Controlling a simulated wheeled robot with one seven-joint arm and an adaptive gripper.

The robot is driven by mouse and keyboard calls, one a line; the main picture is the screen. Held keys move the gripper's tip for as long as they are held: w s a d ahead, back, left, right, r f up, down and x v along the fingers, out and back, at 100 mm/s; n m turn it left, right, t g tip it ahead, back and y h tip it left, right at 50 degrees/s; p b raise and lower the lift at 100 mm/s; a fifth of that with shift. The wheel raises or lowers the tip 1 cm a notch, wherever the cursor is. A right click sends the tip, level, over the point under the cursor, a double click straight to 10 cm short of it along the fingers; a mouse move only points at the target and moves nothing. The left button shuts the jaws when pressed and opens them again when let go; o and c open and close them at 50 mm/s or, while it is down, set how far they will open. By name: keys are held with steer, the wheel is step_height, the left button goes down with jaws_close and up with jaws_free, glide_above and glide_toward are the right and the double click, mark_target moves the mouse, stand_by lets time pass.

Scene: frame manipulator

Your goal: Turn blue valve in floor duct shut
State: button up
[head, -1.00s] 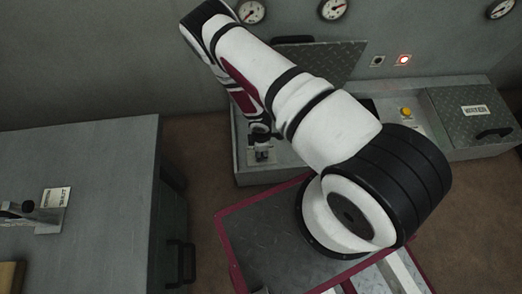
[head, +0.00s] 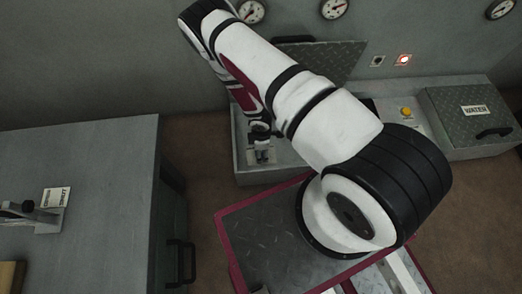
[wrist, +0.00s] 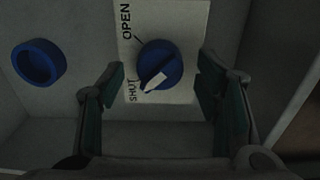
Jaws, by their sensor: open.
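The blue valve (wrist: 161,64) is a round knob with a white pointer, seen in the wrist view on a pale plate marked OPEN (wrist: 126,20) and SHUT (wrist: 133,90). The pointer slants down and left, with its tip close to the SHUT mark. My gripper (wrist: 160,72) is open, with one finger on each side of the knob and visible gaps between. In the head view my gripper (head: 262,150) reaches down into the open floor duct (head: 243,176). The knob is hidden in that view.
A blue round fitting (wrist: 38,61) is on the duct surface left of the knob. The raised hatch lid (head: 335,62) stands behind my arm. A closed WATER hatch (head: 468,125) is at right, and a grey cabinet (head: 100,160) at left. Duct walls are close around my gripper.

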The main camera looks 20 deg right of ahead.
step_height(320, 180, up, 11)
stand_by(0.4)
stand_by(0.4)
